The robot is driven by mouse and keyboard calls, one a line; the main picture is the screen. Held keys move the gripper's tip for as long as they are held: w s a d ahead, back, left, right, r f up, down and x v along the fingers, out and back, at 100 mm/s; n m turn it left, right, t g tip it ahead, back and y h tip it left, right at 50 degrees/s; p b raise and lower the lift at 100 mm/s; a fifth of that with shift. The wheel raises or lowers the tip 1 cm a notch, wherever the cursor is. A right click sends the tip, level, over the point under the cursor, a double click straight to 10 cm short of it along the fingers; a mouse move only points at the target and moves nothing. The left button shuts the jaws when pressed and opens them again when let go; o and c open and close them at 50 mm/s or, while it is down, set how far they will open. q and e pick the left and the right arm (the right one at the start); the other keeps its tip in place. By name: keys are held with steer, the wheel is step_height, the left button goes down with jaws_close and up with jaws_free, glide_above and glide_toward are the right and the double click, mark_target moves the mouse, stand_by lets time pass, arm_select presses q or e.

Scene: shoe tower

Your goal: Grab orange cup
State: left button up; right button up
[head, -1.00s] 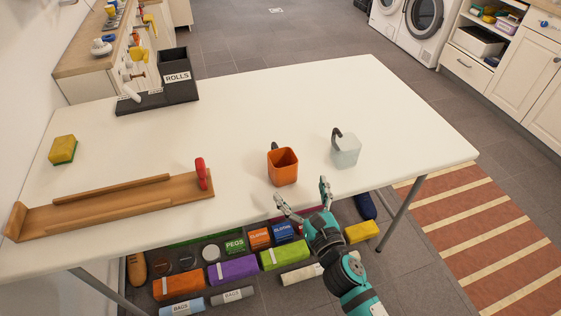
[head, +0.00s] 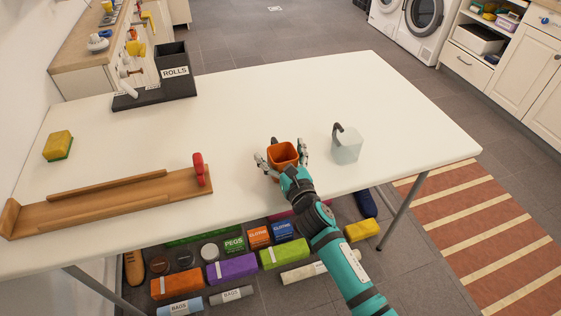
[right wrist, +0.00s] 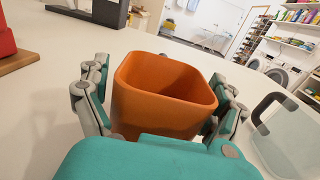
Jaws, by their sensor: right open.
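The orange cup (head: 283,153) stands upright on the white table near its front edge, with its open top showing. It also fills the middle of the right wrist view (right wrist: 165,98). My right gripper (head: 280,160) is open, with one finger on the left side of the cup and the other on its right. In the right wrist view, the fingers flank the cup; I cannot tell whether they touch it. The gripper's palm hides the cup's lower front. My left gripper is not in view.
A pale translucent cup with a dark hook (head: 346,148) stands just right of the orange cup. A wooden tray (head: 110,205) with a red handle lies at left. A sponge (head: 58,145) and black ROLLS holder (head: 176,75) are farther off. The table's middle is clear.

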steer(key=shift+c, duration=0.4)
steer(key=c, duration=1.1)
steer(key=shift+o, duration=0.2)
steer(key=shift+r, duration=0.1)
